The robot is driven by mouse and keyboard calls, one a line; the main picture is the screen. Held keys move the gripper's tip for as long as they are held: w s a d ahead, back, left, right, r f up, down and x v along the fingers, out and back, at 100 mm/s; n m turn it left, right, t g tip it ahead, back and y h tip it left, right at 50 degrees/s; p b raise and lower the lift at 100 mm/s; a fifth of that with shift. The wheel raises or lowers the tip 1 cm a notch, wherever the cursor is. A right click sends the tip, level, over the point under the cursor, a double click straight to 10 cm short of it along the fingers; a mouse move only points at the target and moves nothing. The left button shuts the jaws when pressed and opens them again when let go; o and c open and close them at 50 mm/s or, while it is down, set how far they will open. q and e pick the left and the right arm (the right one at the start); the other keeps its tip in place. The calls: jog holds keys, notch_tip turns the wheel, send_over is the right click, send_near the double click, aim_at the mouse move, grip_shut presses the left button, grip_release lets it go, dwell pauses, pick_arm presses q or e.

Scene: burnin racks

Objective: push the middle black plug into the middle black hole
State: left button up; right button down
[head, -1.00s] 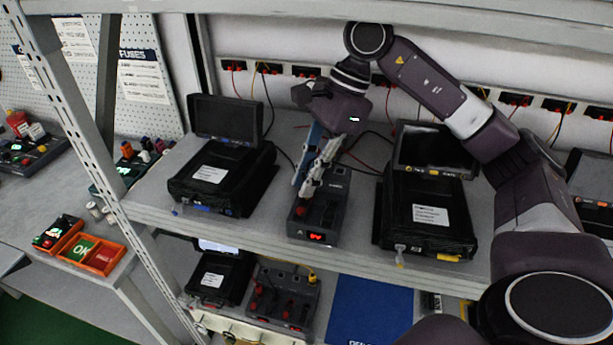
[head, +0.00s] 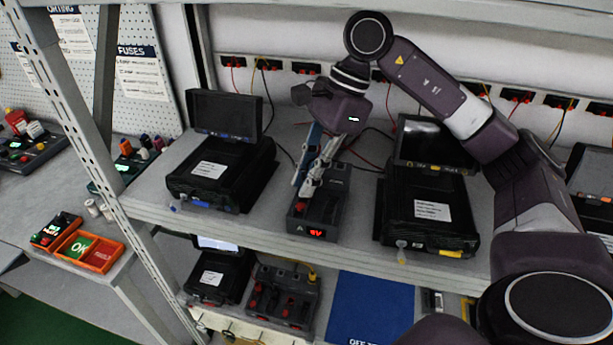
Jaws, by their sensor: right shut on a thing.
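My right gripper (head: 314,170) reaches down from the back over the small dark box (head: 328,208) in the middle of the rack shelf. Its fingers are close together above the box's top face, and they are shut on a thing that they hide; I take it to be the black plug. The box has a red plug or knob near its front left and a lit red display (head: 316,232) on its front. The middle black hole is hidden or too small to make out. My left gripper is not in view.
Black units with raised screens stand to the left (head: 222,172) and right (head: 430,205) of the box. Wires hang from the wall sockets behind. A rack post (head: 85,125) rises at left. A lower shelf holds more units and a blue mat (head: 368,308).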

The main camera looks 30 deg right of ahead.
jog(key=shift+f, duration=0.3)
dwell(0.4)
jog(key=c, duration=1.8)
grip_release()
jog(key=shift+o, duration=0.4)
jog(key=o, duration=0.3)
jog(key=shift+s, duration=0.1)
jog(key=shift+o, duration=0.2)
jog(key=shift+r, duration=0.1)
jog(key=shift+r+p, duration=2)
jog(key=shift+r, duration=0.75)
